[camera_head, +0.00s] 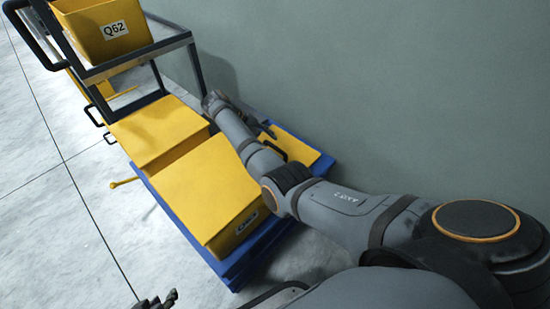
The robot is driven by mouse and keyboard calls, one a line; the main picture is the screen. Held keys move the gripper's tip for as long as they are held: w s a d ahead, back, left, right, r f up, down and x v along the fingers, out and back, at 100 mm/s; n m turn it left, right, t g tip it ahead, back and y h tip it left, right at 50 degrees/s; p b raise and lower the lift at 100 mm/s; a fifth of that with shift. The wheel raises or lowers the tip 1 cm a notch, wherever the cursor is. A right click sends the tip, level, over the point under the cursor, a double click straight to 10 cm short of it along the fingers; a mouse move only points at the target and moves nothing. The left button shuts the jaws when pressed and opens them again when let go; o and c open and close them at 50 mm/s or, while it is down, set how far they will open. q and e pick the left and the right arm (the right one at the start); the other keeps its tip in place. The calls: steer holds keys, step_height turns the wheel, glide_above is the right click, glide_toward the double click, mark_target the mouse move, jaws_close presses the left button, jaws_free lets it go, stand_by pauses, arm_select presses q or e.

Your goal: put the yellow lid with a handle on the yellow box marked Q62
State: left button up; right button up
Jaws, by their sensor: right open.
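The yellow box marked Q62 (104,38) sits on the upper level of a dark-framed cart at the top left, cut off by the picture's top edge. A flat yellow lid (297,149) with a dark handle lies at the blue platform's wall side, partly hidden behind my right arm. My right gripper (264,129) is open, beyond my forearm and close above the lid's far end; its fingers are largely hidden. I cannot tell whether it touches the lid. My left gripper (157,302) shows only its dark tips at the bottom edge; its opening is unclear.
Two large closed yellow boxes, a nearer one (208,190) and a farther one (158,130), stand on the blue platform (236,273). The dark cart frame (140,58) rises behind them. A grey wall (380,90) borders the right.

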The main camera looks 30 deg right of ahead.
mark_target(274, 147)
steer(key=b+x, duration=0.1)
steer(key=x, duration=0.2)
steer(key=shift+d+f, duration=0.2)
steer(key=shift+d, duration=0.05)
steer(key=shift+s, duration=0.1)
arm_select(q)
steer(key=w+r+t, duration=0.6)
steer(key=w+r, duration=0.4)
steer(key=shift+w+a+r, duration=0.2)
steer(key=shift+w+a, duration=0.2)
steer(key=shift+a, duration=0.05)
arm_select(e)
jaws_close()
